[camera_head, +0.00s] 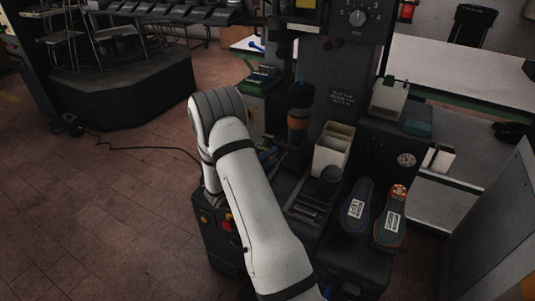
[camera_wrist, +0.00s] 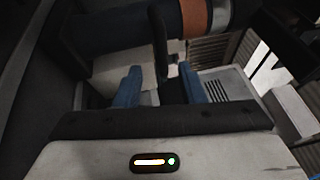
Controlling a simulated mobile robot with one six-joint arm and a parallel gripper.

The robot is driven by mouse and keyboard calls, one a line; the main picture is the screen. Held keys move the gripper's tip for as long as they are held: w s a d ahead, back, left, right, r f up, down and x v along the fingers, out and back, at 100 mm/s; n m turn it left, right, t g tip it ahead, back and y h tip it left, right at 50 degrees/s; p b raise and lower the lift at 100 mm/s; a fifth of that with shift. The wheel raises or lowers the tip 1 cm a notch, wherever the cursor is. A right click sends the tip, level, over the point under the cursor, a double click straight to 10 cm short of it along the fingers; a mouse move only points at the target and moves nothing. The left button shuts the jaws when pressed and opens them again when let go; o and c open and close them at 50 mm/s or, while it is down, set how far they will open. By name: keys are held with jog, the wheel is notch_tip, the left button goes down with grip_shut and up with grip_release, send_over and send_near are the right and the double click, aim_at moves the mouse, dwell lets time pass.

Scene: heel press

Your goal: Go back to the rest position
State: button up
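My gripper (camera_wrist: 160,80) shows in the wrist view with its two blue fingers standing apart. A dark upright bar (camera_wrist: 158,38) lies in line with the gap between them; I see no finger pressed on it. In the head view my white arm rises from the bottom edge and bends over at the top. It hides most of my gripper there. Two shoe soles with white labels, a dark blue one (camera_head: 356,208) and one with an orange-red edge (camera_head: 391,218), lie side by side on the dark press (camera_head: 345,262), right of my arm.
A cream open-topped box (camera_head: 331,150) stands on the machine beside my arm. A dark column with a copper-coloured band (camera_head: 298,118) is close behind it. A grey panel (camera_head: 495,235) is at the right. Open brick floor (camera_head: 110,215) lies to the left, crossed by a black cable (camera_head: 140,147).

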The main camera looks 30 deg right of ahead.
jog(key=s+a+r+m+g+y+p, duration=0.1)
jog(key=s+a+r+m+g+y, duration=0.25)
jog(key=s+r+m, duration=0.4)
jog(key=s+a+r+m+g+y+p, duration=0.15)
jog(key=s+r+m+g+y, duration=0.3)
jog(key=s+m, duration=0.55)
jog(key=s+a+r+m+t+y, duration=0.3)
jog(key=s+a+m+y, duration=0.1)
jog(key=a+m, duration=0.5)
jog(key=s+a+r+m+t+y, duration=0.3)
jog(key=s+a+m+t+y, duration=0.1)
jog(key=a+m+y, duration=0.3)
jog(key=a+m+p, duration=0.1)
jog(key=a+m, duration=0.1)
jog(key=m, duration=0.1)
jog(key=shift+a+t+y, duration=0.15)
jog(key=shift+t+y, duration=0.15)
jog(key=shift+m, duration=0.25)
dwell(0.4)
